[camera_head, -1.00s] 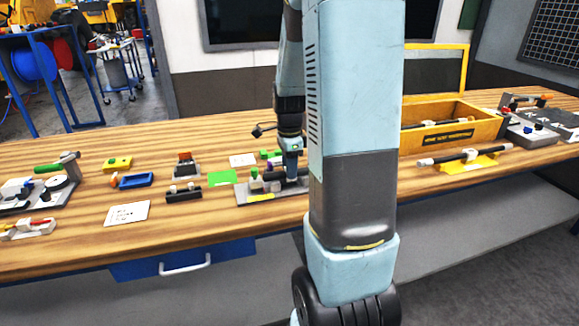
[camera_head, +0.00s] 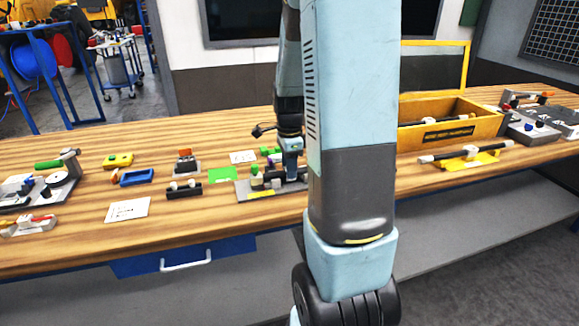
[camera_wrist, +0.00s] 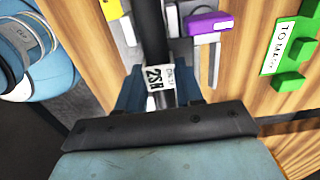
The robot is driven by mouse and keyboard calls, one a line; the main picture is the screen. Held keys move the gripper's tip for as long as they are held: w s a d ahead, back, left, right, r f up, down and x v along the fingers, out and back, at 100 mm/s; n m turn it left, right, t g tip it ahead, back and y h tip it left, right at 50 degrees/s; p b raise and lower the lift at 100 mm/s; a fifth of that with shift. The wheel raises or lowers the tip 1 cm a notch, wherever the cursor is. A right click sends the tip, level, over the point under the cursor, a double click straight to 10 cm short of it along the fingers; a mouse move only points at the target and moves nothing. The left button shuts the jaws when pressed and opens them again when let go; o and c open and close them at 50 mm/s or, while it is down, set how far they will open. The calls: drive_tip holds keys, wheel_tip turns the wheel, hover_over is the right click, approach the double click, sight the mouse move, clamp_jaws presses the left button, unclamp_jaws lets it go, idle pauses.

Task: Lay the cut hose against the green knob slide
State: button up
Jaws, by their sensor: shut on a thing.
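My gripper (camera_wrist: 160,90) is shut on the cut hose (camera_wrist: 153,35), a black tube with a white printed label, which runs up out of the wrist view. A purple knob slide (camera_wrist: 208,23) is to the hose's right. In the head view, my gripper (camera_head: 291,172) is low over the grey plate (camera_head: 242,191), right of the green knob (camera_head: 255,170). The hose is mostly hidden there by my arm.
A green mat (camera_head: 223,175) and a black fixture (camera_head: 184,190) lie left of the plate. A card with green blocks (camera_wrist: 289,55) is at the right of the wrist view. A yellow crate (camera_head: 450,128) stands at the right. The wooden bench (camera_head: 60,250) is clear in front.

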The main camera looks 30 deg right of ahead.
drive_tip(key=shift+a, duration=0.2)
idle(0.6)
drive_tip(key=o, duration=1.1)
drive_tip(key=shift+w+r, duration=0.1)
drive_tip(key=shift+r, duration=3.45)
